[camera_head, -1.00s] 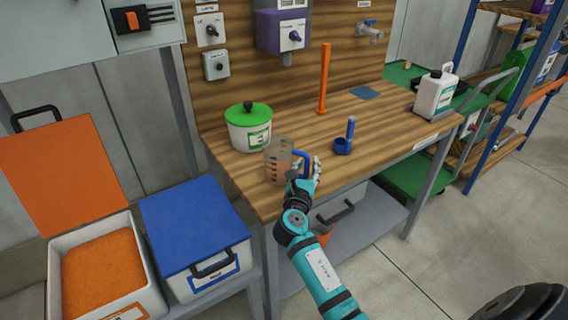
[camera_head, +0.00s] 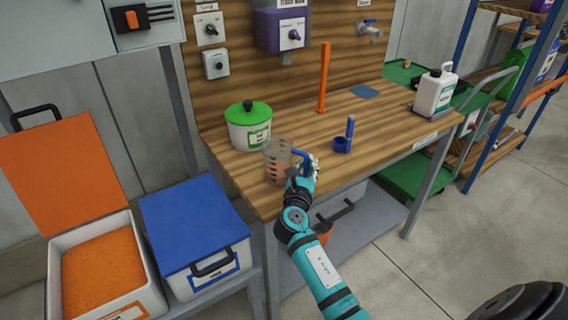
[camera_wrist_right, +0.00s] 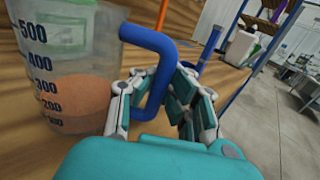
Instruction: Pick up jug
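The jug (camera_head: 279,162) is a clear measuring jug with a blue handle, standing upright on the wooden bench near its front left. In the right wrist view the jug (camera_wrist_right: 70,85) fills the left side, with dark number marks and orange content in its lower part. Its blue handle (camera_wrist_right: 157,75) lies between the fingers of my right gripper (camera_wrist_right: 160,88), which are spread on either side of it. In the head view my right gripper (camera_head: 302,170) is at the handle. I cannot tell whether a finger touches it. My left gripper is not in view.
A white tub with a green lid (camera_head: 249,128) stands just behind the jug. A blue holder (camera_head: 343,143) and an orange post (camera_head: 324,78) are to the right. A white canister (camera_head: 434,92) stands at the bench's far right.

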